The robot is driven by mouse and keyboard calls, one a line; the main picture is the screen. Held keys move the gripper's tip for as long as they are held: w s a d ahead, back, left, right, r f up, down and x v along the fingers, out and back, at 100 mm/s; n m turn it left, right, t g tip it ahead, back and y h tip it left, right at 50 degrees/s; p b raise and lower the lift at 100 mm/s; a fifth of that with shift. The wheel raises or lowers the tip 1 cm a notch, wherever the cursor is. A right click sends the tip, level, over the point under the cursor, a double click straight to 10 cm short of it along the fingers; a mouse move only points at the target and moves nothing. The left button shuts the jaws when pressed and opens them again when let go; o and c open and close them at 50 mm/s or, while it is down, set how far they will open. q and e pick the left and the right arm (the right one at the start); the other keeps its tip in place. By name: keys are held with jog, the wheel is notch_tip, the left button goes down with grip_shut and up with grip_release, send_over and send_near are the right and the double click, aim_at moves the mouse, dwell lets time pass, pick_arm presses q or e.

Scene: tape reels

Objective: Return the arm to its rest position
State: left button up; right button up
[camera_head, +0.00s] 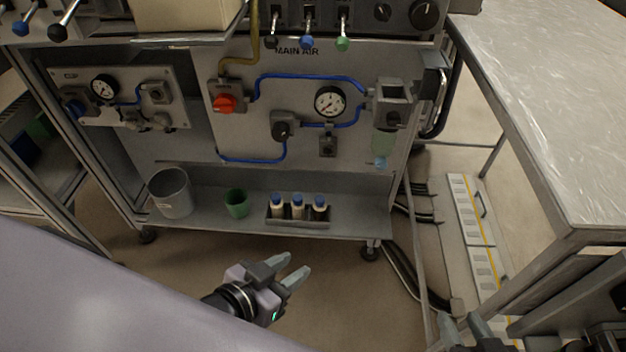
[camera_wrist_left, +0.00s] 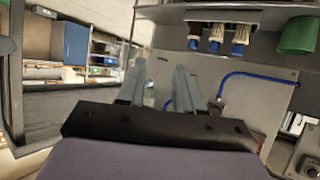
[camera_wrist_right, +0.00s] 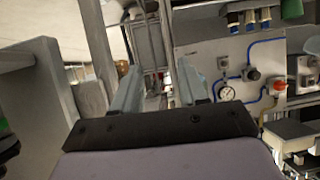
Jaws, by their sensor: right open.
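My left gripper (camera_head: 294,267) is at the lower middle of the head view, in front of the cart's lower shelf. Its two fingers are apart with nothing between them, as the left wrist view (camera_wrist_left: 160,70) also shows. My right gripper (camera_head: 462,324) is at the lower right edge of the head view, beside the table on the right and partly cut off. In the right wrist view (camera_wrist_right: 160,70) its fingers are apart and empty.
The air-panel cart (camera_head: 330,185) stands ahead. Its shelf holds a grey bin (camera_head: 171,193), a green cup (camera_head: 237,203) and a rack of blue-capped bottles (camera_head: 297,220). A light-topped table (camera_head: 560,110) is close on the right. Black hoses (camera_head: 410,285) lie on the floor.

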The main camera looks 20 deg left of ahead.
pick_arm(q)
jog(key=s+a+r+y+p, duration=0.1)
jog(key=a+r+p, duration=0.1)
jog(key=r+p, duration=0.5)
jog(key=s+a+r+n+g+p, duration=0.1)
jog(key=r+p, duration=0.6)
jog(key=p, duration=0.9)
jog(key=s+a, duration=0.1)
jog(key=a, duration=0.1)
jog(key=shift+a+y+p, duration=0.3)
jog(key=shift+y+p, duration=0.05)
jog(key=shift+y, duration=0.05)
pick_arm(e)
jog(key=s+d+r+h, duration=0.1)
jog(key=d+r, duration=0.1)
jog(key=r, duration=0.5)
jog(key=s+d+r+m+g, duration=0.1)
jog(key=s+d+r, duration=0.1)
jog(key=r, duration=0.4)
jog(key=shift+d+r+h, duration=0.4)
jog(key=shift+d, duration=0.35)
